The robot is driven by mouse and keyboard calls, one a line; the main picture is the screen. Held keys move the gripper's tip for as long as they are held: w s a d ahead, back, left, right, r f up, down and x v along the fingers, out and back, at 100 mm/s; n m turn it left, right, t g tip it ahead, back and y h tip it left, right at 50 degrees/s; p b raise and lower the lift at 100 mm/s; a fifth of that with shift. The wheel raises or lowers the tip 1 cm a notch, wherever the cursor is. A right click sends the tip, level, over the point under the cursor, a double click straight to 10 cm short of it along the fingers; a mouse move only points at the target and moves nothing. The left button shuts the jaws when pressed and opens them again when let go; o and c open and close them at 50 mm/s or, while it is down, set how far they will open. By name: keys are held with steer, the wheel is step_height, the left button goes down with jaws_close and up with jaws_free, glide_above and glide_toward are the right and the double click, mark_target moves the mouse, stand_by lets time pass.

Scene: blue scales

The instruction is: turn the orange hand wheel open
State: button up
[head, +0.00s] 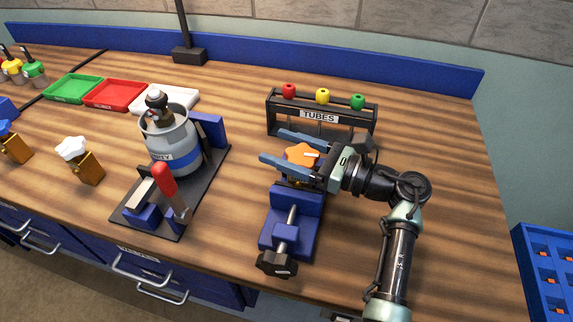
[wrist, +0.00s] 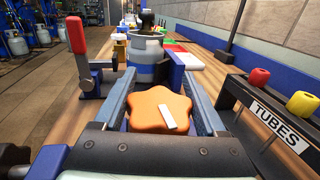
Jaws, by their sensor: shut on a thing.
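The orange hand wheel (head: 300,155) is star-shaped, with a white mark on its top. It sits above the blue vise (head: 290,222) on the bench. My gripper (head: 275,147) reaches in from the right with its two blue fingers, one along each side of the wheel. In the wrist view the wheel (wrist: 160,108) lies between the fingers, close to the palm, and the fingers are shut on it. The white mark (wrist: 168,117) points toward the camera and slightly right. The wheel's underside and stem are mostly hidden.
The tube rack (head: 320,112) with red, yellow and green caps stands just behind my gripper. A grey gas cylinder (head: 172,140) in a stand with a red-handled clamp (head: 163,178) is to the left. Bare bench lies right of the rack.

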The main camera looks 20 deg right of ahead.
steer(key=n+g+y+b, duration=0.1)
steer(key=n+g+b, duration=0.1)
steer(key=b, duration=0.4)
steer(key=s+n+g+y+b, duration=0.1)
steer(key=n+g+y+b, duration=0.1)
steer(key=b, duration=0.5)
steer(key=a+n+g+y+b, duration=0.1)
steer(key=n+g+y+b, duration=0.1)
steer(key=g+b, duration=0.3)
steer(key=shift+s+a+n+g+b, duration=0.1)
steer(key=shift+s+n+g+b, duration=0.3)
steer(key=shift+n+b, duration=0.45)
steer(key=shift+s+r+g+b, duration=0.1)
steer(key=shift+g+b, duration=0.2)
steer(key=shift+b, duration=0.05)
steer(key=o, duration=1.3)
